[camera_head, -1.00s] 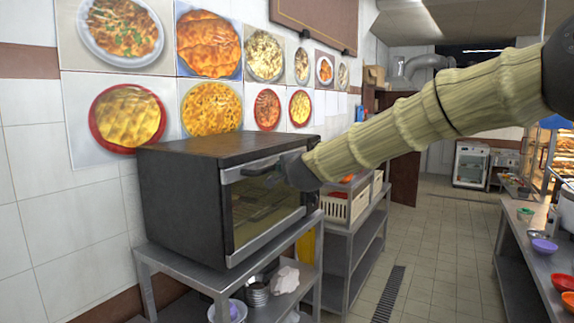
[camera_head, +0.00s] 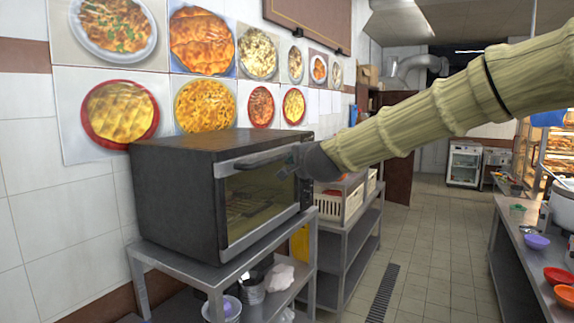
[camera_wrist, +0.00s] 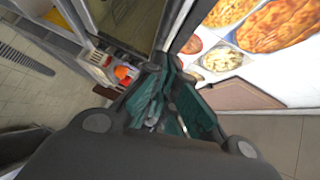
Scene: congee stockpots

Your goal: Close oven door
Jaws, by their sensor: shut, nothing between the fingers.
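The dark oven (camera_head: 175,190) sits on a metal stand against the tiled wall. Its glass door (camera_head: 255,205) stands upright at the front, flush or nearly flush with the body; I cannot tell whether a thin gap is left. The door handle (camera_head: 262,158) runs along the door's top edge. My gripper (camera_head: 290,166) is shut and empty at the right part of the door's upper edge, near the handle; contact is unclear. In the wrist view its teal fingers (camera_wrist: 168,85) point towards the door edge, and the door glass (camera_wrist: 128,22) shows above left.
The metal stand (camera_head: 186,262) holds pots and a cloth below the oven. A shelf with a cream crate (camera_head: 338,204) stands just beyond it. A counter with bowls (camera_head: 528,262) lies at the right. The tiled aisle (camera_head: 425,245) between is clear.

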